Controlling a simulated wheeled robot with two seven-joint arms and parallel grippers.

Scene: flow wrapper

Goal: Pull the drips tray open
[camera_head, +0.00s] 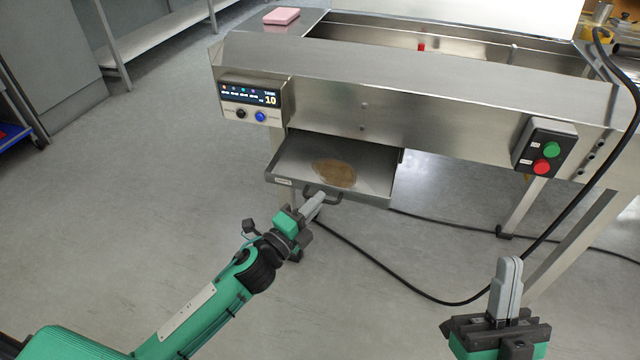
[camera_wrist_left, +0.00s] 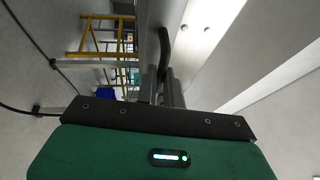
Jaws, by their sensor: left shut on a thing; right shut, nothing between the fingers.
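The drips tray (camera_head: 292,165) is a shallow metal drawer under the front of the steel machine. It stands partly out, with a brown stain (camera_head: 334,173) on its floor. My left gripper (camera_head: 314,203) is shut on the tray's dark handle (camera_head: 328,196) at the tray's front. In the left wrist view the gripper's fingers (camera_wrist_left: 163,85) close around the dark handle (camera_wrist_left: 164,48). My right gripper (camera_head: 508,272) is shut and empty, upright at the lower right, apart from the machine.
A control panel (camera_head: 250,100) with a display and knobs is left of the tray. A box with green and red buttons (camera_head: 545,150) is on the right. A black cable (camera_head: 590,190) hangs at the right and runs across the floor. The floor before the tray is otherwise clear.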

